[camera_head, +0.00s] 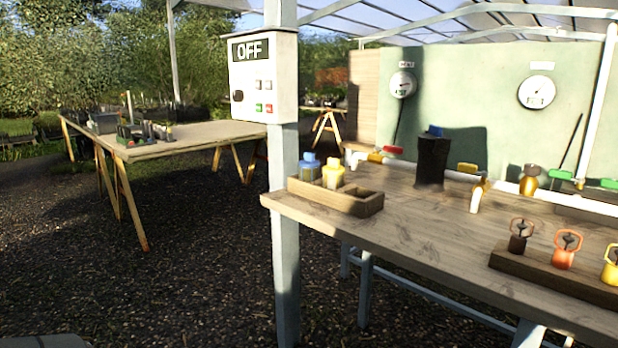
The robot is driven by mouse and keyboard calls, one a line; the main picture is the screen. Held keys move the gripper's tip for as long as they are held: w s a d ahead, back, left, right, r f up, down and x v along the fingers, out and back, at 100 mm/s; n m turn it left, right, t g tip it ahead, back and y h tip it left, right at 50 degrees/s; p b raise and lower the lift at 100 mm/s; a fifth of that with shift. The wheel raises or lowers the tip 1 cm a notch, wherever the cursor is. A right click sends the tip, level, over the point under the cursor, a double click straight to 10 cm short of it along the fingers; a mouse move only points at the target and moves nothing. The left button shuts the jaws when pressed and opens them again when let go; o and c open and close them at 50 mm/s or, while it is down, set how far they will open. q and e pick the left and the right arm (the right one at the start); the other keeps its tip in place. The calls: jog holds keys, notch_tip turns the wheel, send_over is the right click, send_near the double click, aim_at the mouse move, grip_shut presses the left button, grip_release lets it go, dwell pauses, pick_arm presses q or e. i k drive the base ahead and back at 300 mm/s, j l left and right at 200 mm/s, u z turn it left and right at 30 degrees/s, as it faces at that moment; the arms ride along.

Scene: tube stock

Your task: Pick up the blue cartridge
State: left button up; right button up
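A small cartridge with a blue top (309,167) stands in the left end of a wooden tray (362,208) near the left end of the workbench. A yellow cartridge (333,176) stands next to it in the same tray. The tray's front wall hides the lower parts of both. A second blue piece (434,131) shows at the top of a dark upright block (432,163) farther back; I cannot tell what it is. Neither of my grippers is in view.
The workbench (420,215) has clear room in its middle. A wooden rack (560,276) with several ringed pieces is at the right. A pipe with coloured valve handles runs along the back. A post with an OFF box (263,77) stands at the bench's left end.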

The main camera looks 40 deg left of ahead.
aim_at(309, 167)
jog(key=u, duration=1.4)
jog(key=j+u, duration=0.1)
jog(key=j, duration=0.15)
jog(key=i, duration=0.05)
